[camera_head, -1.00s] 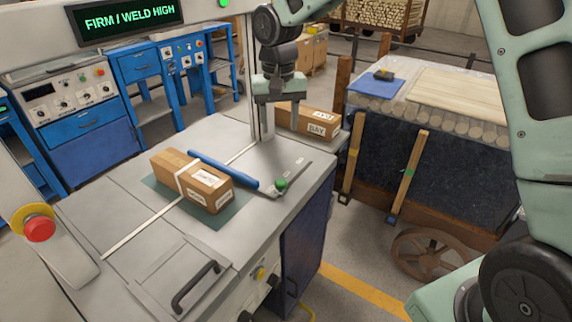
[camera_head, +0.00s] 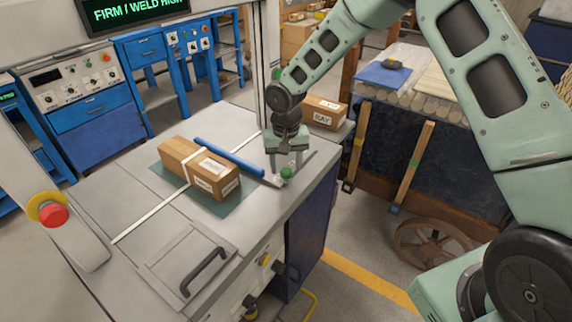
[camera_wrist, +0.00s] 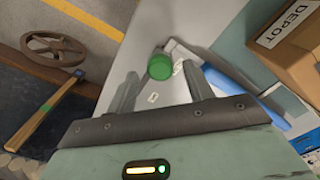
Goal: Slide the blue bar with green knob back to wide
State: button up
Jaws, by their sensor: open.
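The blue bar (camera_head: 228,157) lies on the grey machine top, along the back side of a strapped cardboard box (camera_head: 199,168). The green knob (camera_head: 286,173) sits at the bar's right end, beside a slot with small labels. My gripper (camera_head: 285,165) is open just above and behind the knob. In the wrist view the green knob (camera_wrist: 160,67) shows just beyond my gripper's two spread fingers (camera_wrist: 160,88), roughly between them and apart from both. The blue bar (camera_wrist: 232,85) runs to the right there, partly behind a finger. The label lettering is too small to read.
A second box marked BAY (camera_head: 322,112) stands behind the machine top. A dark handle (camera_head: 204,271) and a red stop button (camera_head: 53,215) are at the front. A log cart (camera_head: 390,150) stands right, across an aisle.

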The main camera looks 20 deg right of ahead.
jog(key=shift+f, duration=0.55)
grip_shut()
jog(key=w+d, duration=0.3)
jog(key=d, duration=0.1)
jog(key=w+d, duration=0.3)
jog(key=d, duration=0.1)
jog(key=w+d, duration=0.3)
jog(key=d, duration=0.1)
jog(key=shift+d, duration=0.2)
jog(key=shift+w+d+r, duration=0.1)
jog(key=shift+w+d, duration=0.25)
jog(key=shift+d, duration=0.2)
jog(key=shift+c, duration=0.6)
grip_release()
jog(key=shift+w, duration=0.1)
jog(key=shift+o, duration=0.6)
